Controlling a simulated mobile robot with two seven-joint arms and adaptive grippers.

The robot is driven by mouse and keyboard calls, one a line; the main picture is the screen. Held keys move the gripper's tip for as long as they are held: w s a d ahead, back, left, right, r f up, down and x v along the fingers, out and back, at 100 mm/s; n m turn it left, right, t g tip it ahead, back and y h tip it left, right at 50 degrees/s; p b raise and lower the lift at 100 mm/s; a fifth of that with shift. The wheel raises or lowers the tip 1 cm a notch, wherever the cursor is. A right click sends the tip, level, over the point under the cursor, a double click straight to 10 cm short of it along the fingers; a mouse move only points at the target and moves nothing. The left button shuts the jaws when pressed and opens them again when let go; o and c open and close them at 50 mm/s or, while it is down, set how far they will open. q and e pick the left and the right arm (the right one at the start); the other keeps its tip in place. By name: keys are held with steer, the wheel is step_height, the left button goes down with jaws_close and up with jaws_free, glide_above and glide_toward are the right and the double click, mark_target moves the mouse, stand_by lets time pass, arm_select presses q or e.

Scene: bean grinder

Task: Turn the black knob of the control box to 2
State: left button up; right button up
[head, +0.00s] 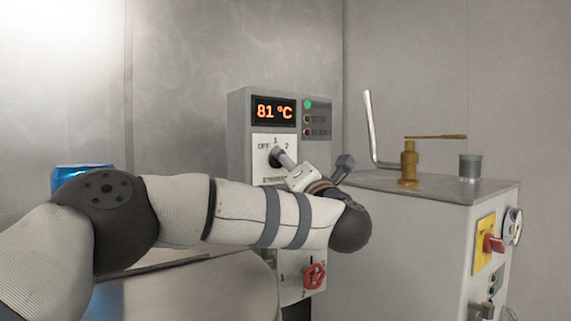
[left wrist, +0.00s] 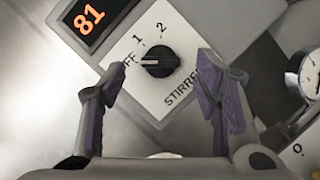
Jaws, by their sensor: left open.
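The grey control box (head: 239,130) stands against the back wall and shows 81 °C on its display. In the left wrist view, its black knob (left wrist: 160,61) sits on a white plate marked OFF, 1, 2 and STIRRER. The knob's pale mark points left in that view, toward OFF. My left gripper (left wrist: 158,77) is open. Its two fingers stand on either side of the knob in that view, with a gap to each; nothing is held. In the head view the left gripper (head: 312,163) is in front of the plate and hides part of it. My right gripper is not in view.
A red knob (head: 314,276) is lower on the control box. A grey cabinet (head: 435,215) stands to the right, with a brass fitting (head: 409,165), a metal cylinder (head: 470,167) and a red-yellow switch (head: 485,243). A blue object (head: 80,170) shows behind my left arm.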

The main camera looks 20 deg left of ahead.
arm_select(q)
steer(key=shift+x, duration=1.65)
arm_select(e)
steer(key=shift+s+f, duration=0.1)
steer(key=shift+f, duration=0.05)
arm_select(q)
steer(key=shift+c, duration=0.6)
steer(key=c, duration=1)
steer(key=shift+r+m+g+h+p, duration=0.1)
steer(key=shift+m+g+h, duration=0.65)
steer(key=shift+m, duration=2.1)
steer(key=shift+r+m+g+h+p, duration=0.1)
steer(key=shift+m+g+h, duration=0.6)
steer(key=shift+m, duration=2.1)
steer(key=shift+r+m+g+h+p, duration=0.1)
steer(key=shift+m+g+h, duration=0.25)
steer(key=shift+m+g, duration=1.6)
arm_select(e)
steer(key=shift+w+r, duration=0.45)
arm_select(q)
steer(key=shift+m+t, duration=0.8)
steer(key=shift+m, duration=0.3)
